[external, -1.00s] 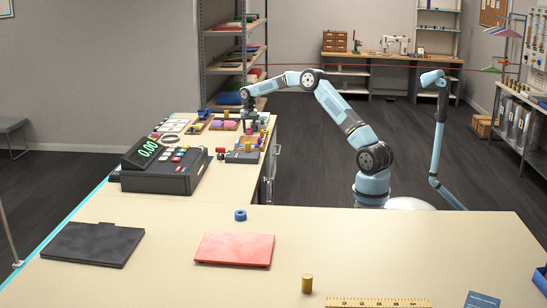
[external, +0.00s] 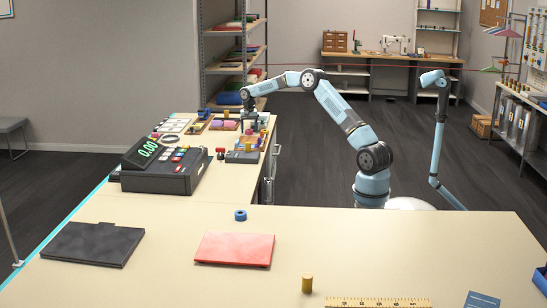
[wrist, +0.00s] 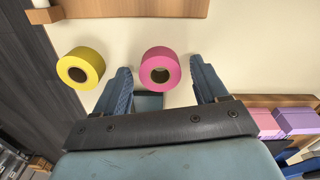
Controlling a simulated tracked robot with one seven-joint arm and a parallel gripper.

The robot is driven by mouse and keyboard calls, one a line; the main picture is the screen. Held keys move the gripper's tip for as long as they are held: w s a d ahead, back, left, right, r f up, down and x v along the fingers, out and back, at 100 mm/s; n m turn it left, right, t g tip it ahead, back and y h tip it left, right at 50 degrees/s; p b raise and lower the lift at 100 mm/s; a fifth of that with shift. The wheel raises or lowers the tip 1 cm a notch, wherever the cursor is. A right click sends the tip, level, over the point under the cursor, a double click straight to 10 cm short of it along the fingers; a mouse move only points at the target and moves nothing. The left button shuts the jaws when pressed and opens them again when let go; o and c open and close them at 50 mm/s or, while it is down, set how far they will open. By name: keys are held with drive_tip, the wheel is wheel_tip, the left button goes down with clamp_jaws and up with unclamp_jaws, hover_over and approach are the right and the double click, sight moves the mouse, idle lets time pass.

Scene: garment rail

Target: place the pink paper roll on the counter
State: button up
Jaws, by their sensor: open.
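The pink paper roll (wrist: 160,68) stands on the pale counter (wrist: 240,45) in the wrist view, its dark core hole facing the camera. My gripper (wrist: 161,72) is open, with one blue finger to the left of the pink roll and one to the right. Gaps show between the roll and both fingers, so it is not held. In the external view my gripper (external: 249,122) points down over the far part of the counter (external: 225,196). The pink roll is too small to make out surely there.
A yellow roll (wrist: 80,68) stands just left of my left finger. A wooden board (wrist: 130,10) lies beyond the rolls, and pink and purple blocks (wrist: 296,121) sit at the right. The black cash register (external: 162,165) stands nearer on the counter.

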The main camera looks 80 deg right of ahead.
sight(249, 130)
wheel_tip(249, 130, up, 12)
drive_tip(key=f, duration=0.1)
drive_tip(key=s+a+r+n, duration=0.1)
drive_tip(key=a+r+n, duration=0.1)
drive_tip(key=a+r, duration=0.5)
drive_tip(key=s+a+r+n, duration=0.1)
drive_tip(key=a+r+n, duration=0.1)
drive_tip(key=a+r, duration=0.5)
drive_tip(key=s+a+r+n+t+h, duration=0.1)
drive_tip(key=s+a+r+n, duration=0.1)
drive_tip(key=s+a, duration=0.5)
drive_tip(key=s+a+r+n+t, duration=0.1)
drive_tip(key=s+a+r+n, duration=0.2)
drive_tip(key=a, duration=0.9)
drive_tip(key=s+a+n+t, duration=0.1)
drive_tip(key=s+a, duration=0.4)
drive_tip(key=s, duration=0.3)
drive_tip(key=s+a+n+t, duration=0.1)
drive_tip(key=s+a+n, duration=0.1)
drive_tip(key=s+a, duration=0.5)
drive_tip(key=s+a+f+n, duration=0.2)
drive_tip(key=s+f, duration=0.2)
drive_tip(key=s, duration=0.4)
drive_tip(key=s+a+f+n+t+y, duration=0.1)
drive_tip(key=s+f, duration=0.3)
drive_tip(key=s, duration=0.4)
drive_tip(key=shift+a+f+n+t, duration=0.2)
drive_tip(key=shift+a+n+t, duration=0.15)
drive_tip(key=shift+a, duration=0.35)
